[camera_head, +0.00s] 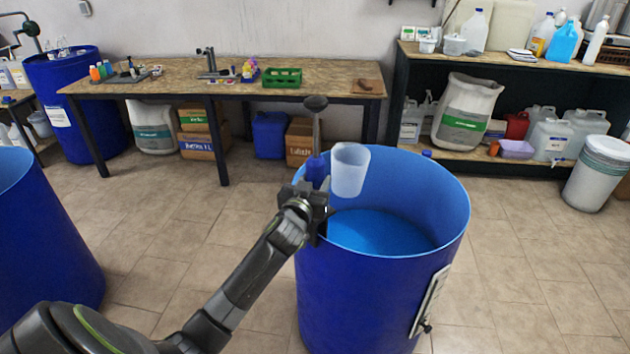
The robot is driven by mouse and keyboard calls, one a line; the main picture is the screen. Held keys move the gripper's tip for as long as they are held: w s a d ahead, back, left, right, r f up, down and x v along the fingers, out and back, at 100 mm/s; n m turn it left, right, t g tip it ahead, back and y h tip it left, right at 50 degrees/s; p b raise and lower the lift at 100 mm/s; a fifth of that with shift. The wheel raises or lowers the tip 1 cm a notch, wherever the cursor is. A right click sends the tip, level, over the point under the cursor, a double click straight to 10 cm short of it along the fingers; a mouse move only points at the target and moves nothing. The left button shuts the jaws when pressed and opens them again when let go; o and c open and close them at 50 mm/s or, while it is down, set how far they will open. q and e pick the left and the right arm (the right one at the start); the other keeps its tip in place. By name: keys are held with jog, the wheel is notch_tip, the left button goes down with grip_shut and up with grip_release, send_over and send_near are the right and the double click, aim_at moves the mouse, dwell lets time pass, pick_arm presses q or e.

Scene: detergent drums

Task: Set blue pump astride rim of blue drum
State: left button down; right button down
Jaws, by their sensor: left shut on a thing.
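The blue pump (317,172) is upright at the left side of the blue drum's opening, with a grey rod and a dark round top above its blue body. My left gripper (318,200) is shut on the pump's body and hides its lower part. The open blue drum (375,300) stands in the middle front, with blue inside. The gripper overlaps the drum's left rim in the picture. I cannot tell whether the pump touches or straddles the rim. My right gripper is not in view.
A translucent cup (349,172) shows just right of the pump, at the drum's far left rim. A clipboard-like panel (430,300) hangs on the drum's right side. Another blue drum (45,245) stands at left. A workbench (215,80) is behind.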

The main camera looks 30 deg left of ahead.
pick_arm(q)
jog(key=shift+f+b, duration=2.05)
jog(key=shift+f, duration=0.45)
jog(key=c, duration=0.7)
grip_release()
jog(key=shift+s, duration=0.1)
jog(key=shift+c, duration=0.2)
jog(key=shift+f, duration=0.35)
jog(key=b+v, duration=0.1)
jog(key=v, duration=1.6)
jog(key=shift+s+r, duration=0.2)
jog(key=shift+r, duration=0.05)
jog(key=shift+d, duration=0.15)
